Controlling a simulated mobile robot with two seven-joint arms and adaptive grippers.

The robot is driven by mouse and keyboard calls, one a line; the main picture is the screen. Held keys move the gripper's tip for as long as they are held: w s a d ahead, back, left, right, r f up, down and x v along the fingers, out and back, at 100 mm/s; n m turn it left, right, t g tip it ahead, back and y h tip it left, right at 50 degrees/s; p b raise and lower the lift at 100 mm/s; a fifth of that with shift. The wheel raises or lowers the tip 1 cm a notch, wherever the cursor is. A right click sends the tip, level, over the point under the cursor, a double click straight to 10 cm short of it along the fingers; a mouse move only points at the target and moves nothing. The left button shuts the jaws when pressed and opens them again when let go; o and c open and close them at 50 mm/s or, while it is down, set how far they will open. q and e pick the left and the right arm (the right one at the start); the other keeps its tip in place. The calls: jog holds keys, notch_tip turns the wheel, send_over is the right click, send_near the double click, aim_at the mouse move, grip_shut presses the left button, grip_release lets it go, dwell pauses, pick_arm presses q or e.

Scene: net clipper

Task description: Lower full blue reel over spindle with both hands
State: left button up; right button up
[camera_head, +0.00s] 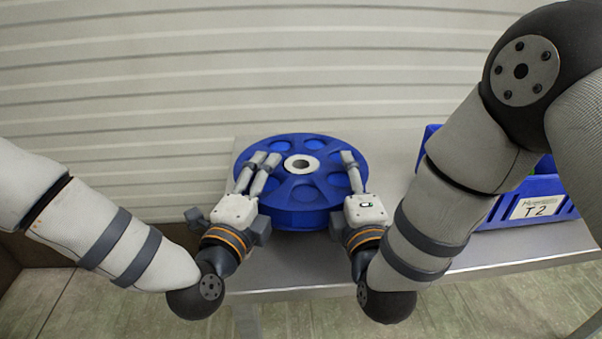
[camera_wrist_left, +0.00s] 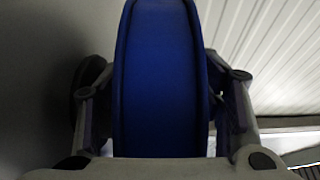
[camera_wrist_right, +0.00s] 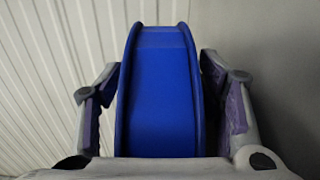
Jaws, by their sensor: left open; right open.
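The blue reel (camera_head: 301,207) lies flat on the metal table, its round side wall facing me and its grey hub ring (camera_head: 301,164) on top. I cannot make out a separate spindle; the hub's centre looks like an open hole. My left gripper (camera_head: 265,160) is open at the reel's left side, and my right gripper (camera_head: 349,158) is open at its right side. In the left wrist view the reel's rim (camera_wrist_left: 160,80) stands between the spread fingers. In the right wrist view the rim (camera_wrist_right: 160,95) is also between the fingers, with gaps beside it.
The metal table (camera_head: 400,262) carries the reel near its left end. A blue bin (camera_head: 560,187) labelled T 2 stands to the right, partly behind my right arm. A pale ribbed wall (camera_head: 200,70) rises behind. Some table is bare between reel and bin.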

pick_arm(q)
grip_shut()
pick_arm(e)
grip_shut()
pick_arm(q)
jog(key=shift+r, duration=0.15)
pick_arm(e)
jog(key=shift+r, duration=0.1)
